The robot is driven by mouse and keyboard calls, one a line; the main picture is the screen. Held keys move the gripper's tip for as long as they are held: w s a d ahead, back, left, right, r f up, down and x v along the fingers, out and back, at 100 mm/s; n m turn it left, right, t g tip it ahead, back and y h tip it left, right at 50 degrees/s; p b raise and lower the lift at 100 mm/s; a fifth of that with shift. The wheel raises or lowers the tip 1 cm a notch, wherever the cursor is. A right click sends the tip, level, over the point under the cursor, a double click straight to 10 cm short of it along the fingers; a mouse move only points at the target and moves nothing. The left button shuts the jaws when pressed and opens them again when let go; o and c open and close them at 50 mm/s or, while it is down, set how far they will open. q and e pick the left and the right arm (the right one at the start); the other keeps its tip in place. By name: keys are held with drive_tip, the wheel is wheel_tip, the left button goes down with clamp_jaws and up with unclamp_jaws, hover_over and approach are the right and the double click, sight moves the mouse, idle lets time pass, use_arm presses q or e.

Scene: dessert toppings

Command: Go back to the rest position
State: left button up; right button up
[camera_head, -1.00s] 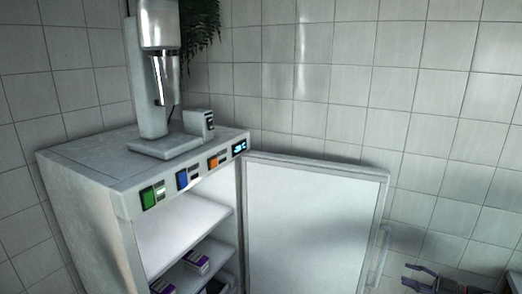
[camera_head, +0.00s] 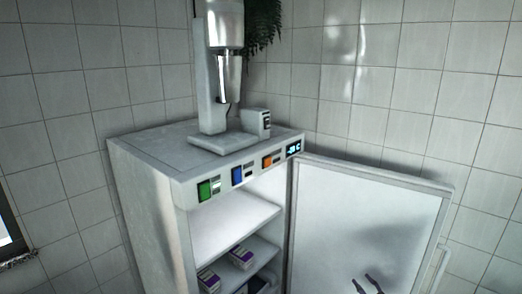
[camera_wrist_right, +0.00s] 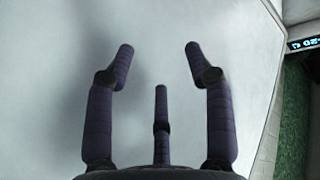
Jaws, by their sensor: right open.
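My right gripper (camera_head: 368,284) shows at the bottom edge of the head view, in front of the open fridge door (camera_head: 355,205). In the right wrist view my right gripper (camera_wrist_right: 158,60) has its dark fingers spread apart with nothing between them. The pale door panel (camera_wrist_right: 150,25) fills most of the view behind the fingers. My left gripper is in neither view.
The fridge (camera_head: 150,180) stands with its door swung open to the right. Small purple and white boxes (camera_head: 241,257) lie on a lower shelf. A mixer (camera_head: 211,90) and a small box (camera_head: 256,123) stand on top. Tiled walls (camera_head: 90,90) close off the back.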

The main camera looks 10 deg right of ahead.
drive_tip(key=s+a+f+g, duration=0.3)
drive_tip(key=a+f, duration=0.2)
drive_tip(key=a, duration=0.4)
drive_tip(key=s+a+f+m+g, duration=0.1)
drive_tip(key=s+a+f+g, duration=0.3)
drive_tip(key=a, duration=0.5)
drive_tip(key=s+a+f+g, duration=0.2)
drive_tip(key=s+a+f, duration=0.1)
drive_tip(key=a+f, duration=0.5)
drive_tip(key=s+a+g, duration=0.3)
drive_tip(key=s+a, duration=0.2)
drive_tip(key=s, duration=0.3)
drive_tip(key=s+a+n+g+y, duration=0.1)
drive_tip(key=s+a+g, duration=0.2)
drive_tip(key=s, duration=0.6)
drive_tip(key=s+a+n+g+y, duration=0.1)
drive_tip(key=s+a+g, duration=0.1)
drive_tip(key=s+a, duration=0.6)
drive_tip(key=shift+s+f+g, duration=0.15)
drive_tip(key=shift+s+g, duration=0.25)
drive_tip(key=shift+s, duration=0.15)
drive_tip(key=shift+w, duration=0.1)
